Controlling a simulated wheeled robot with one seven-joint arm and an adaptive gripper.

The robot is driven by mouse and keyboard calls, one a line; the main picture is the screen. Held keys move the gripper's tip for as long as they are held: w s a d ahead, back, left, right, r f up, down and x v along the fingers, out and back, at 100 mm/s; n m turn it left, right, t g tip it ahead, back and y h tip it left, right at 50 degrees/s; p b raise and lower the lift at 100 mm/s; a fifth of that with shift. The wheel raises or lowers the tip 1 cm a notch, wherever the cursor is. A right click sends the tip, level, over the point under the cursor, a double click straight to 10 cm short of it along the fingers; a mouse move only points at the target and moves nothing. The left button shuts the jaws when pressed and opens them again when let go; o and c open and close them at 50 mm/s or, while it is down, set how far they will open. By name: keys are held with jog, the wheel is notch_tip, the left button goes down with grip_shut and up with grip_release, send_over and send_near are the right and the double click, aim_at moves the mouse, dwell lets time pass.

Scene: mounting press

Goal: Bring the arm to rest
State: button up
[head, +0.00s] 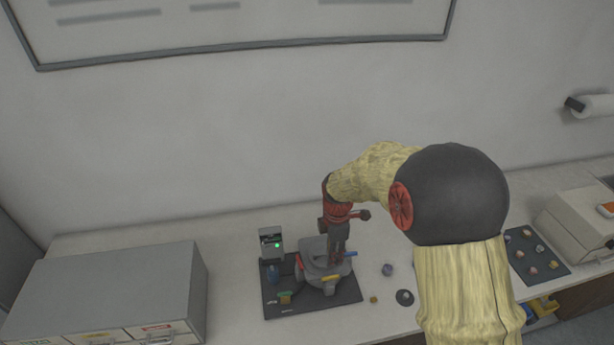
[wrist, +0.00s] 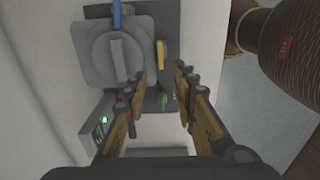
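My gripper (head: 338,243) hangs above the mounting press (head: 318,262), a grey machine on a dark mat. In the wrist view my gripper (wrist: 163,80) has its two fingers spread apart, with nothing held between them. The press (wrist: 115,50) shows there with a round lid and a raised grey bar across it, ahead and to the left of the fingers. A blue handle (wrist: 116,14) and a yellow handle (wrist: 160,54) stick out from it. The head view does not show clearly how far the fingertips are from the press.
A grey control box (head: 271,244) with a green light stands left of the press. A grey drawer cabinet (head: 110,290) is farther left. Small round pieces (head: 387,269) lie to the right. A dark tray (head: 535,255) and a beige machine (head: 575,225) stand at the far right.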

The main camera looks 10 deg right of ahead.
jog(key=s+r+m+t+b, duration=0.2)
jog(key=s+r+m+b, duration=0.3)
jog(key=s, duration=0.7)
jog(key=s+r+m+t+b, duration=0.3)
jog(key=s+r+m+b, duration=0.2)
jog(key=s+m+b, duration=0.5)
jog(key=s+m, duration=0.2)
jog(key=m, duration=0.1)
jog(key=shift+r+t, duration=0.3)
jog(key=shift+r, duration=0.05)
jog(key=shift+w, duration=0.1)
jog(key=shift+r, duration=0.15)
